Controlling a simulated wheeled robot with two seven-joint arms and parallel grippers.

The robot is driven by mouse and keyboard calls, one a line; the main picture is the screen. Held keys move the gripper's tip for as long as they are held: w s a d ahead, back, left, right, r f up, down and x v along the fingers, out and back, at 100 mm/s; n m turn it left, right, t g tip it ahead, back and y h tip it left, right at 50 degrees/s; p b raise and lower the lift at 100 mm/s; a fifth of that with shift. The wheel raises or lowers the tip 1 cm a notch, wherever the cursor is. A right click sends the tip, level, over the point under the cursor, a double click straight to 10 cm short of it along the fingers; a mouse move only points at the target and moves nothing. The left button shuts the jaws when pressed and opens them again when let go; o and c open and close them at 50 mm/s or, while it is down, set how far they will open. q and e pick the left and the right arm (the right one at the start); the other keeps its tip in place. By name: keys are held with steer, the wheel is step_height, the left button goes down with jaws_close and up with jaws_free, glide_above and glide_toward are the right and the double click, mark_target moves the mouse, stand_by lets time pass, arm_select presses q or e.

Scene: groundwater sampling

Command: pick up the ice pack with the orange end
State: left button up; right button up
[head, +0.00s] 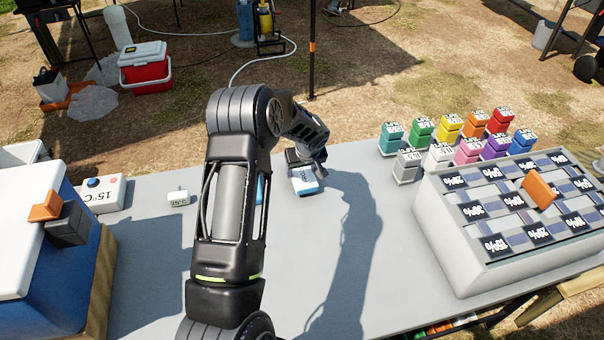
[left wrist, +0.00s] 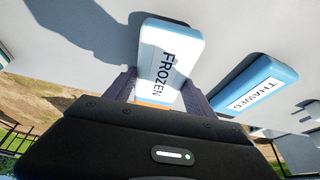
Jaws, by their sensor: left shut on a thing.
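The ice pack labelled FROZEN (left wrist: 152,50) is white and pale blue, with a sliver of orange at its end nearest my palm. My left gripper (left wrist: 160,88) is shut on it, one finger on each side. In the head view the pack (head: 304,182) shows below my left gripper (head: 301,162), over the far part of the table; I cannot tell whether it touches the table. A blue pack labelled THAWED (left wrist: 258,85) lies to the right in the left wrist view, apart from the gripper. In the head view my arm mostly hides it. My right gripper is out of view.
A grey rack (head: 475,265) with percent labels and an orange piece (head: 540,190) stands at right, several coloured blocks (head: 452,127) behind it. The table's middle (head: 370,240) is clear.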

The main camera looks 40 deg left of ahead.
mark_target(302, 171)
arm_select(q)
step_height(302, 171, up, 9)
steer(key=shift+f+b, duration=0.2)
steer(key=shift+b, duration=0.55)
